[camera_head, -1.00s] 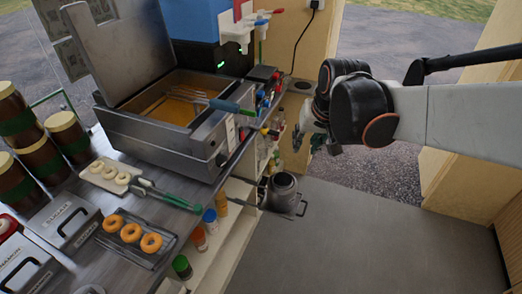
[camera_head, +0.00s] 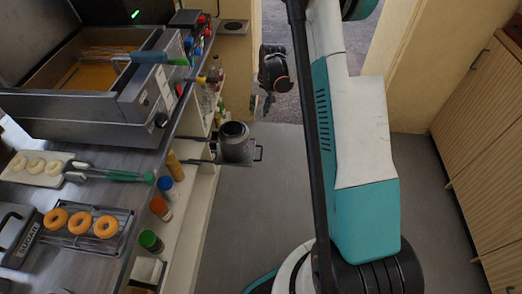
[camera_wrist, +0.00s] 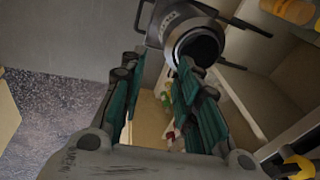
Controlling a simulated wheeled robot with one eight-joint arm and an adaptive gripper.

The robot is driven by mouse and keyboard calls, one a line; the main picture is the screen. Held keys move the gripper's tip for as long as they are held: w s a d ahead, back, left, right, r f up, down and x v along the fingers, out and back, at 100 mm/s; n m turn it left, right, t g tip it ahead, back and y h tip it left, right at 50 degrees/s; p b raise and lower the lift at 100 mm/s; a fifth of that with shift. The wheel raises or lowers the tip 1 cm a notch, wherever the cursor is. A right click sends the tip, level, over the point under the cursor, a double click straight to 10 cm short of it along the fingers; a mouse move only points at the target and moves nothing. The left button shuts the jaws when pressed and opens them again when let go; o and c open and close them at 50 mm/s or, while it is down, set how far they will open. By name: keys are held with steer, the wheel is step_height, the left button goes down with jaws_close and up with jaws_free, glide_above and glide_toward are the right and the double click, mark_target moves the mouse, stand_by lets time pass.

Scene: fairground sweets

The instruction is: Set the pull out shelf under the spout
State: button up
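A grey metal pot (camera_head: 236,148) with a dark open mouth and a side handle stands out past the counter's side. Two dark rods (camera_head: 197,161) reach from the counter's side to it; they may be the pull-out shelf's rails, but I cannot tell. The pot also shows in the wrist view (camera_wrist: 181,37), with the rods (camera_wrist: 230,63) beside it. My gripper (camera_head: 262,104) hangs beyond the pot, to its upper right in the head view. Its teal fingers (camera_wrist: 160,88) are apart and empty, pointing toward the pot. No spout is clearly visible now.
A counter (camera_head: 160,180) holds a fryer (camera_head: 110,105), a tray with several donuts (camera_head: 92,220) and green-handled tongs (camera_head: 120,175). Bottles (camera_head: 168,190) line the shelf below. A grey ledge with a round hole (camera_head: 243,30) is at the back. The grey floor (camera_head: 240,210) is open.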

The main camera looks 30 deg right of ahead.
steer(key=shift+m+g+y, duration=0.3)
steer(key=shift+m+g, duration=0.2)
steer(key=shift+m, duration=0.1)
steer(key=f+b, duration=0.2)
steer(key=f, duration=0.8)
steer(key=w+d+f+b, duration=0.1)
steer(key=f+b, duration=0.1)
steer(key=f, duration=0.8)
steer(key=d+f+b, duration=0.1)
steer(key=f+b, duration=0.1)
steer(key=f, duration=0.8)
steer(key=shift+w+d+f, duration=0.1)
steer(key=shift+w+f, duration=0.05)
steer(key=shift+f, duration=0.1)
jaws_close()
